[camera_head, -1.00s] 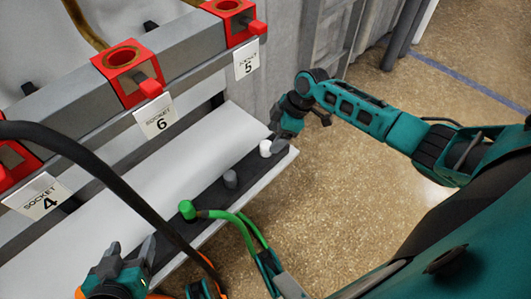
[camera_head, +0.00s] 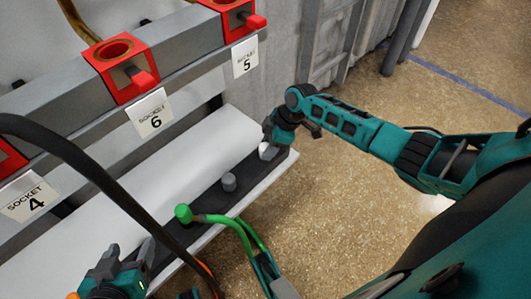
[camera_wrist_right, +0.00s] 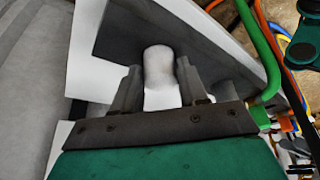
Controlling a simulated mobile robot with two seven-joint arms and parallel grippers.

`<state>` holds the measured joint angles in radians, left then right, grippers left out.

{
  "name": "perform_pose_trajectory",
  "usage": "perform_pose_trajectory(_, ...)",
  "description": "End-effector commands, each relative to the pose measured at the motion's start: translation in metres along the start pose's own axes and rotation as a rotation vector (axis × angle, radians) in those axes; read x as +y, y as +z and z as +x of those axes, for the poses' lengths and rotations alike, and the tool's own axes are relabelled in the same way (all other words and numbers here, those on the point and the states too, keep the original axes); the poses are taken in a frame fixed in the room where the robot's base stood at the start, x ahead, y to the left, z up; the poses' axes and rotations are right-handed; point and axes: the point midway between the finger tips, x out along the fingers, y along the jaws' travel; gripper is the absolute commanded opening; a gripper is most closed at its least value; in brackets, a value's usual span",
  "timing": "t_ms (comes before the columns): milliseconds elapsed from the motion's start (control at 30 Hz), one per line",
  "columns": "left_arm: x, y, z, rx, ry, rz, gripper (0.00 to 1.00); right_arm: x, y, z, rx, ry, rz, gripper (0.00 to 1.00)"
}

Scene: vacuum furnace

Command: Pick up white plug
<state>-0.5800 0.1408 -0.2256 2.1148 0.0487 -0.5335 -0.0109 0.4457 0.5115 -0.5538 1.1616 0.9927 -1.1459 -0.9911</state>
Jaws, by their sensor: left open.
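The white plug (camera_head: 267,152) stands at the far right end of the dark strip on the white shelf. My right gripper (camera_head: 273,139) is at this plug. In the right wrist view the plug (camera_wrist_right: 159,66) sits between the two fingers of my right gripper (camera_wrist_right: 158,88), close to both. I cannot tell whether the fingers press on it. My left gripper (camera_head: 130,257) is open at the lower left, above the shelf and far from the white plug.
A grey plug (camera_head: 229,182) and a green plug (camera_head: 184,213) with a green cable stand on the same strip. A black cable (camera_head: 110,180) crosses the left side. Red sockets (camera_head: 121,70) line the rail behind. Open floor (camera_head: 330,220) lies to the right.

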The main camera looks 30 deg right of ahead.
Motion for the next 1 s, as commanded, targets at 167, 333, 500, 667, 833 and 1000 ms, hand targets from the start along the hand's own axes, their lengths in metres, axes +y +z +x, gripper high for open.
perform_pose_trajectory(167, -0.001, 0.001, 0.0, -0.002, 0.0, 0.003, 0.66, 0.0, 0.0, 0.0, 0.0, 0.0, 0.0, 0.25)
perform_pose_trajectory(333, -0.001, 0.002, 0.0, -0.003, 0.0, 0.004, 0.66, 0.0, 0.0, 0.0, -0.001, 0.0, 0.0, 0.08)
perform_pose_trajectory(500, -0.001, 0.002, 0.0, -0.003, -0.001, 0.004, 0.66, 0.0, 0.0, 0.0, 0.0, 0.0, 0.0, 0.04)
perform_pose_trajectory(667, -0.001, -0.001, -0.002, -0.003, -0.001, 0.003, 0.66, 0.0, -0.002, -0.005, 0.001, 0.001, -0.001, 0.04)
perform_pose_trajectory(833, -0.002, -0.012, -0.009, 0.007, -0.007, 0.005, 0.66, 0.001, -0.013, -0.033, 0.001, 0.004, -0.002, 0.04)
perform_pose_trajectory(1000, -0.006, -0.014, -0.014, 0.006, -0.018, 0.009, 0.66, 0.001, -0.027, -0.066, 0.0, 0.003, -0.002, 0.04)
